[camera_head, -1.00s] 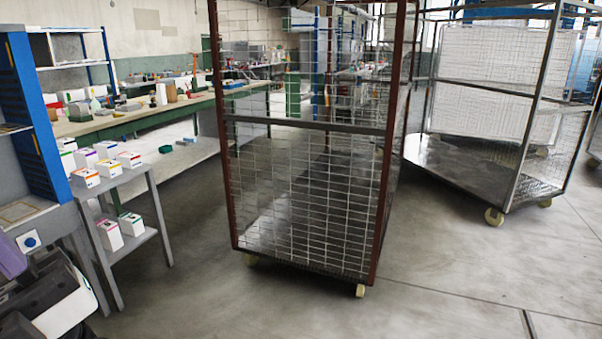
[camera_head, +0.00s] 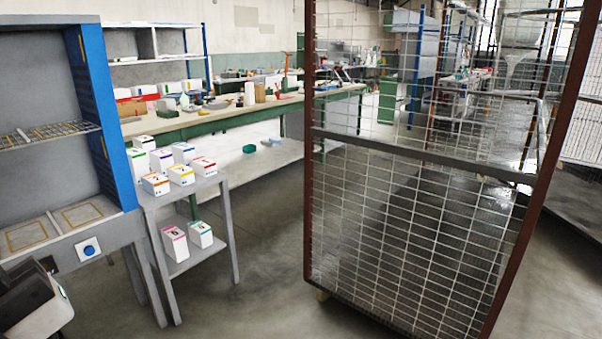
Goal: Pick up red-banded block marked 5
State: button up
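Several white blocks with coloured bands stand on a small grey table. On its top, the front right block (camera_head: 203,167) has a red or red-orange band. Beside it are a yellow-banded block (camera_head: 181,175) and an orange-banded block (camera_head: 156,184). Purple-, blue- and green-banded blocks stand behind. On the lower shelf are a pink-red-banded block (camera_head: 174,244) and a green-banded block (camera_head: 200,234). The numbers are too small to read surely, so I cannot tell which is marked 5. Dark and white parts of my arm show at the lower left; my gripper's fingers cannot be made out.
The small grey table (camera_head: 207,187) stands right of a grey and blue press (camera_head: 112,110) with a blue button (camera_head: 89,250). A tall wire-mesh cart (camera_head: 410,230) stands at the right. A long workbench (camera_head: 190,122) runs behind. Clear floor (camera_head: 262,260) lies between table and cart.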

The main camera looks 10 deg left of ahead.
aim_at(205, 167)
jog(key=i+u, duration=0.35)
jog(key=i, duration=0.85)
jog(key=i+l, duration=0.1)
jog(key=i, duration=1.95)
